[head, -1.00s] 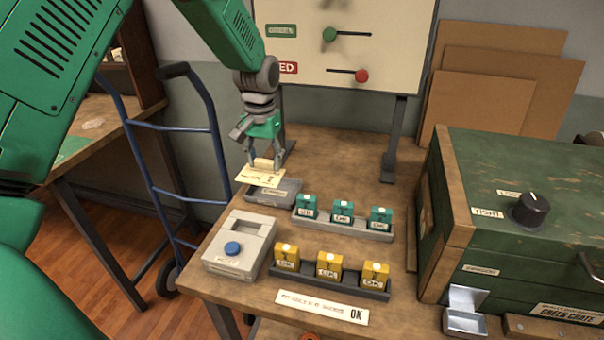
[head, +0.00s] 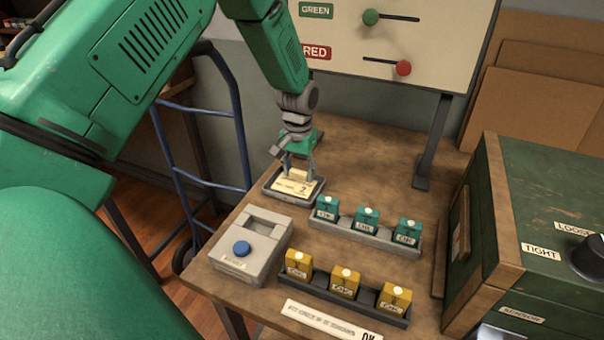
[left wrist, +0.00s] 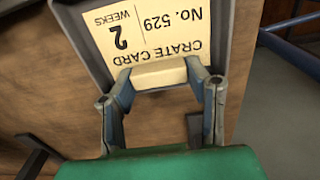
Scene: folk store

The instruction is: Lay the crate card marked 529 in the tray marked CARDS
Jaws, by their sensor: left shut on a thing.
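The cream crate card (head: 297,187) reads "CRATE CARD No. 529, 2 WEEKS" in the left wrist view (left wrist: 150,32). My left gripper (head: 299,173) is shut on the card's raised grip block (left wrist: 158,73). The card lies within the outline of the dark grey tray (head: 271,199) at the back left of the bench. The tray's rim also shows in the left wrist view (left wrist: 84,42). I cannot tell whether the card touches the tray floor. The tray's label is hidden. My right gripper is not in view.
Teal tagged blocks (head: 366,218) stand in a grey rack (head: 345,232) right of the tray. Yellow ones (head: 344,282) stand in a dark rack (head: 322,287) in front. A grey box with a blue button (head: 242,248) is nearer. A green crate (head: 550,200) stands right.

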